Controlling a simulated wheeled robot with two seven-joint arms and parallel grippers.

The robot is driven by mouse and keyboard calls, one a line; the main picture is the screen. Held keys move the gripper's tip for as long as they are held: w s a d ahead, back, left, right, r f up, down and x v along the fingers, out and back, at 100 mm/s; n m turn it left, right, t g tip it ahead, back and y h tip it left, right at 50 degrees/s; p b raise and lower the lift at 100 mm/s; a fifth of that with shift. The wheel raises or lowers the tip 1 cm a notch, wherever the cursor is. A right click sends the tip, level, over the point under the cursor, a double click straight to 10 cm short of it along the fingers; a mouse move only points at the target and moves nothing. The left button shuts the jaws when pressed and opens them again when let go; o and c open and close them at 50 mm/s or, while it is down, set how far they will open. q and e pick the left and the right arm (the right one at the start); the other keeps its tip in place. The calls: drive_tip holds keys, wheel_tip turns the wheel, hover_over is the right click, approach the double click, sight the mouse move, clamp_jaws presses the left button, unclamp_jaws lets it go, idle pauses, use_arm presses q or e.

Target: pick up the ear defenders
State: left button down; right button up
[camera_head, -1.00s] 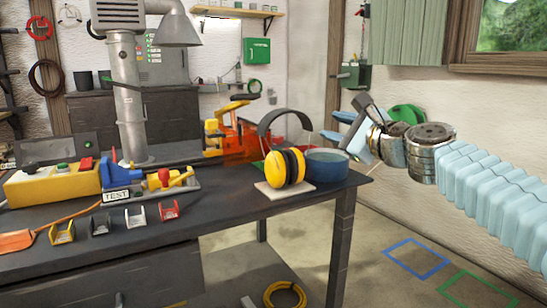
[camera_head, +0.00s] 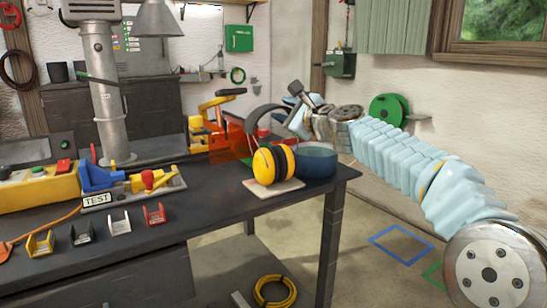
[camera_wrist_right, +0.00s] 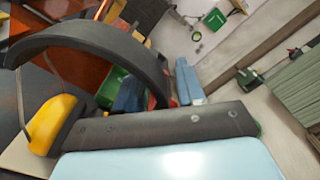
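The ear defenders (camera_head: 264,167) stand on a pale square board (camera_head: 274,188) near the right end of the dark bench. Their yellow cups are low and the black headband arches above. In the right wrist view the ear defenders (camera_wrist_right: 54,123) are close, with the headband curving across the upper left. My right gripper (camera_head: 299,92) is raised beside and beyond the headband, apparently clear of it. Its grey, light-blue-backed part (camera_wrist_right: 160,126) crosses the bottom of the wrist view; its finger opening does not show clearly. My left gripper is out of view.
A blue round pot (camera_head: 317,160) stands right beside the ear defenders. Orange-red equipment (camera_head: 226,140) is behind them. A TEST fixture (camera_head: 97,200) and small coloured holders (camera_head: 120,224) are on the left. Right of the bench (camera_head: 225,210) is open floor.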

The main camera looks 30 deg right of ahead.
drive_tip(key=shift+w+a, duration=0.1)
drive_tip(key=shift+w, duration=0.7)
clamp_jaws()
idle(0.8)
